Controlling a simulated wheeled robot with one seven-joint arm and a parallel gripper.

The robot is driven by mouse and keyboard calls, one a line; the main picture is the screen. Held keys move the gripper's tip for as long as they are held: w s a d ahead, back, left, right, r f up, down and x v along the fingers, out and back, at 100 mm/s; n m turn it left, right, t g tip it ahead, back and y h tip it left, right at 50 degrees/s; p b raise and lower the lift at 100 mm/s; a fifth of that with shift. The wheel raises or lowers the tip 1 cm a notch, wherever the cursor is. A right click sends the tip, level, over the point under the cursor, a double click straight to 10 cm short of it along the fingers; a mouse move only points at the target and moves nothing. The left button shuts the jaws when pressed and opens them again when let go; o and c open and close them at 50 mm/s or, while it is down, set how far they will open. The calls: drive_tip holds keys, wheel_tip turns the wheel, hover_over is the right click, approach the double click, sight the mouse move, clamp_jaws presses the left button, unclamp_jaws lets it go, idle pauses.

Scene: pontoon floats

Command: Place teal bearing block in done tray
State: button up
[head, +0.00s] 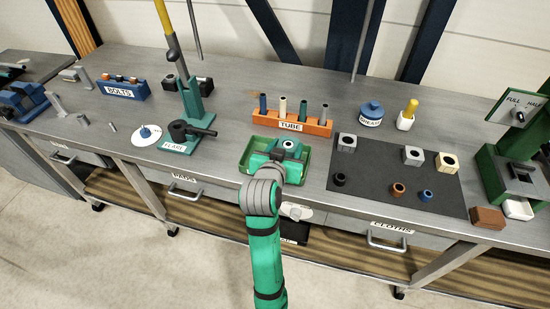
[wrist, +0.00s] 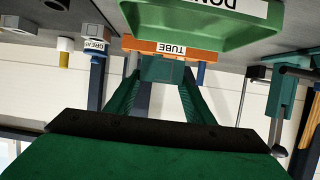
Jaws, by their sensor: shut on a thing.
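The teal bearing block (wrist: 162,69) is between the two green fingers of my gripper (wrist: 160,84) in the wrist view, which looks upside down. In the head view the block (head: 291,153) shows with a dark round bore on top, at the done tray. The done tray (head: 247,162) is a shallow green tray on the bench, partly hidden by my gripper and arm. In the wrist view the tray (wrist: 215,32) shows its label, partly cut off. I cannot tell whether the block touches the tray floor.
An orange TUBE rack (head: 315,128) with several upright tubes stands just behind the tray. A dark mat (head: 375,180) with grey blocks and small rings lies to the right. A green FLARE stand (head: 185,140) is to the left. The bench's front edge is close.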

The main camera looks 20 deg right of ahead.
drive_tip(key=w+f, duration=0.1)
drive_tip(key=w+a+f, duration=0.1)
drive_tip(key=f, duration=0.1)
drive_tip(key=w+a+f, duration=0.1)
drive_tip(key=w+f, duration=0.1)
drive_tip(key=shift+w+f, duration=0.15)
drive_tip(key=shift+f, duration=0.8)
drive_tip(key=shift+w+f, duration=0.1)
drive_tip(key=shift+f, duration=0.8)
drive_tip(key=shift+s+f, duration=0.1)
drive_tip(key=shift+f, duration=0.05)
drive_tip(key=o, duration=1.4)
